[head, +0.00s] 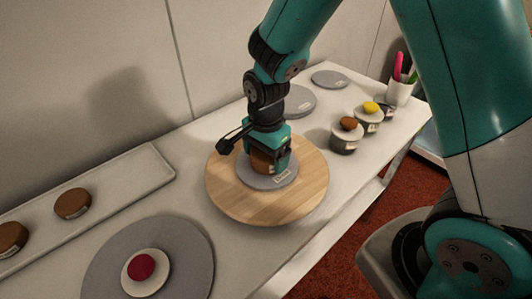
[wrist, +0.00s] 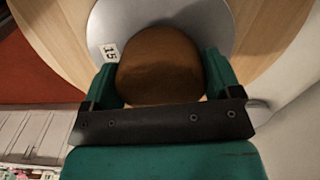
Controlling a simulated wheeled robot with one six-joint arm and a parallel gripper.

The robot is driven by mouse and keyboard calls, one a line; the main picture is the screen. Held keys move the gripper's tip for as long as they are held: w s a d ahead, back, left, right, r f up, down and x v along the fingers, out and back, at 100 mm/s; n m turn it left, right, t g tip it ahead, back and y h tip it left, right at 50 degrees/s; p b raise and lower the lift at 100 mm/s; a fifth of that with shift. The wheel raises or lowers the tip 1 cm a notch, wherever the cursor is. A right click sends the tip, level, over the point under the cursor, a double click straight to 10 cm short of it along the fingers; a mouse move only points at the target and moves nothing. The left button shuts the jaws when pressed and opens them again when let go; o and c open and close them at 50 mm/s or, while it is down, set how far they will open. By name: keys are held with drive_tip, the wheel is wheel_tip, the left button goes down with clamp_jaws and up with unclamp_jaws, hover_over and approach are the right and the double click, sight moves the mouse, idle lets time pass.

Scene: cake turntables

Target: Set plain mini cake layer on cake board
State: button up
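The plain mini cake layer (wrist: 160,68) is a round brown disc between the two fingers of my gripper (wrist: 160,76). The fingers sit against its left and right sides in the wrist view. In the head view my gripper (head: 269,160) points down and hides most of the cake layer (head: 261,164). The grey round cake board (head: 288,180) lies directly under it, on a wooden turntable (head: 300,203). The board (wrist: 106,28) carries a small white label. Whether the cake's underside touches the board is hidden.
Two brown cake layers (head: 73,204) lie on a long pale tray (head: 125,180) at left. A grey disc (head: 190,245) at front holds a white round with a red top (head: 141,267). Topped cups (head: 346,136), a tool cup (head: 398,92) and grey discs (head: 297,101) stand behind, to the right.

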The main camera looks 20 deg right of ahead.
drive_tip(key=shift+o, duration=1.3)
wheel_tip(320, 180, up, 12)
drive_tip(key=s+a+r+n+y, duration=0.2)
drive_tip(key=s+r+n, duration=0.1)
drive_tip(key=s+n, duration=0.6)
drive_tip(key=s+a+r+n+y, duration=0.2)
drive_tip(key=s+r+n, duration=0.2)
drive_tip(key=s+n, duration=0.5)
drive_tip(key=shift+s+a+r+n+p, duration=0.2)
drive_tip(key=shift+n+p, duration=0.2)
drive_tip(key=shift+n, duration=0.7)
drive_tip(key=shift+d, duration=0.2)
